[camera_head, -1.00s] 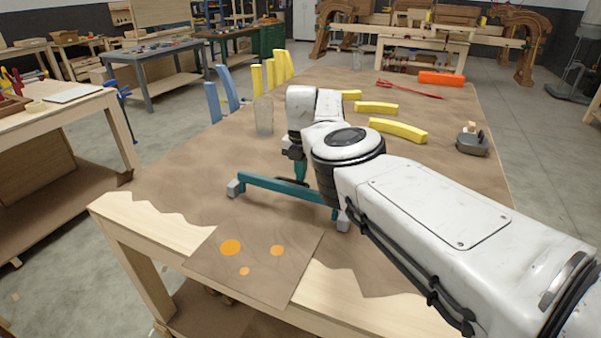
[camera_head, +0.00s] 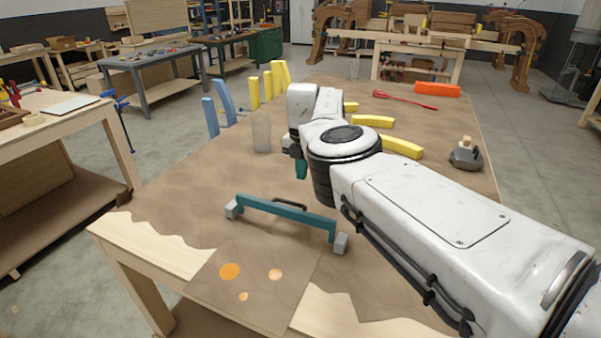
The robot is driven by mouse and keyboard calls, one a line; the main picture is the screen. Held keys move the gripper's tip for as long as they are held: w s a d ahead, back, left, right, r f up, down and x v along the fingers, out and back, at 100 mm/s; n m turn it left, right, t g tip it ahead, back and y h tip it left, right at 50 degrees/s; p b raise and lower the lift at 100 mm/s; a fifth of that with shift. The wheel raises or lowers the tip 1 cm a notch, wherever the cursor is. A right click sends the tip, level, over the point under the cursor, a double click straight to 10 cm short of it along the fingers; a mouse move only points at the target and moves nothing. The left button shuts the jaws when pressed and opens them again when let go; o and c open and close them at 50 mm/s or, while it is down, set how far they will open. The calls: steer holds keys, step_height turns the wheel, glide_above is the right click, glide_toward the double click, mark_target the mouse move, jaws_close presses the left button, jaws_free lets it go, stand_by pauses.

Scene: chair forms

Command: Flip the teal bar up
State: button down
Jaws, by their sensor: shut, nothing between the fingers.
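The teal bar (camera_head: 285,213) lies near the front edge of the brown-topped table, with a grey block at its left end (camera_head: 231,209) and another at its right end (camera_head: 340,243). A dark curved handle (camera_head: 290,203) shows just behind the bar's middle. I cannot tell for certain whether the bar stands or lies flat. My gripper (camera_head: 301,171) is partly hidden by my white arm. Its teal lower part shows behind the bar, apart from it. It is shut and empty.
A patterned board with orange dots (camera_head: 230,271) lies before the bar. A clear cup (camera_head: 262,134) and blue slats (camera_head: 222,100) stand at the left. Yellow curved pieces (camera_head: 401,147) and a grey tool (camera_head: 466,158) lie right of my arm. The tabletop left of the bar is clear.

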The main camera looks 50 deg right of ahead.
steer(key=r, duration=0.1)
steer(key=d+r+p, duration=0.1)
steer(key=shift+w+r, duration=0.2)
steer(key=shift+r, duration=0.1)
stand_by(0.4)
